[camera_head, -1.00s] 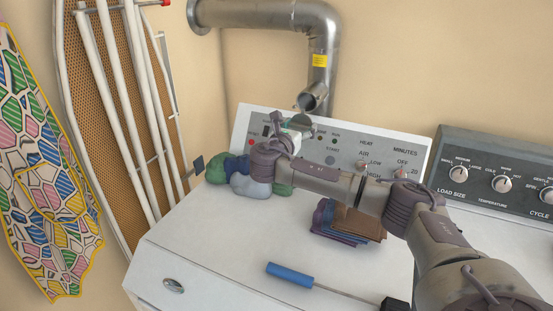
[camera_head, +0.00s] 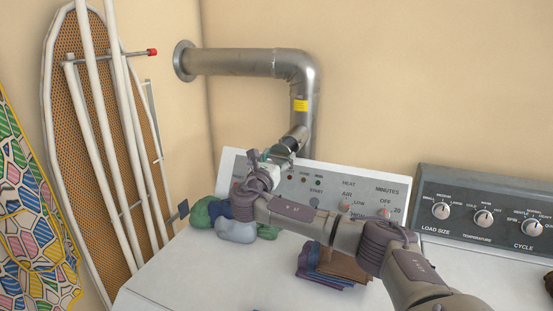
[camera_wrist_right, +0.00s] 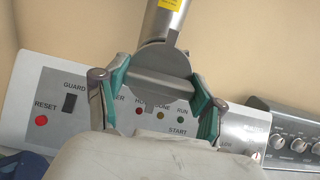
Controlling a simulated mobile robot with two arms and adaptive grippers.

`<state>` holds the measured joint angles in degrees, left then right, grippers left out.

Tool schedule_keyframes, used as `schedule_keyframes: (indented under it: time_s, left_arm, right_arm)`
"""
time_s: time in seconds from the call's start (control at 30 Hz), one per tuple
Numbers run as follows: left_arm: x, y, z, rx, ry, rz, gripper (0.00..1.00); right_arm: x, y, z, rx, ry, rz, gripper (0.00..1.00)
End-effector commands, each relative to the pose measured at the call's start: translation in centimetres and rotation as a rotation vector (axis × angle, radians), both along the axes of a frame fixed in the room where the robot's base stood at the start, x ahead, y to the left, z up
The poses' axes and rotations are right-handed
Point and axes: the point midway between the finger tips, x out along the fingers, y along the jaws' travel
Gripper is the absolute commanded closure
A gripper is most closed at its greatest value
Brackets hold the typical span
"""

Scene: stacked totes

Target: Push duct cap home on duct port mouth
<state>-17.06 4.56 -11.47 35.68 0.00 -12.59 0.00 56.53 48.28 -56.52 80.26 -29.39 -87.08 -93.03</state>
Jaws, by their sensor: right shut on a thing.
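The metal duct (camera_head: 308,100) bends down the wall, and its short angled duct port (camera_head: 299,132) points toward my right gripper. My right gripper (camera_head: 270,158) is at the port mouth. In the right wrist view, its teal-padded fingers (camera_wrist_right: 158,92) are shut on the grey bar handle of the round duct cap (camera_wrist_right: 165,60). The cap lies in front of the port (camera_wrist_right: 166,22) and hides its mouth. The two look in line, but I cannot tell whether the cap touches or sits fully on the mouth. My left gripper is not in view.
The white control panel (camera_head: 330,190) stands close behind and below the gripper. Bundled cloths (camera_head: 235,230) and folded cloths (camera_head: 333,265) lie on the white machine top. An ironing board (camera_head: 80,130) leans at left. A grey control panel (camera_head: 485,210) is at right.

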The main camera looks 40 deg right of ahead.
Motion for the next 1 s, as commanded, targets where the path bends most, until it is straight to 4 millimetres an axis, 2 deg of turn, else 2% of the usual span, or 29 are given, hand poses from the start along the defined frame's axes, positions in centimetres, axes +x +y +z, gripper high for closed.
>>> schedule_keyframes:
  time_s: [0.23,0.5,1.0]
  left_arm:
    - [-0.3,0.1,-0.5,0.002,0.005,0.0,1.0]
    - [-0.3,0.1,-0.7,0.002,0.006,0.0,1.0]
    - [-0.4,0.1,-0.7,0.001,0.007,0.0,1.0]
  right_arm:
    - [1.1,-2.2,-0.1,0.0,0.0,-0.002,0.72]
    - [1.8,-3.6,0.0,0.001,-0.001,-0.001,0.72]
    - [1.9,-3.8,0.0,0.0,-0.001,0.0,0.72]
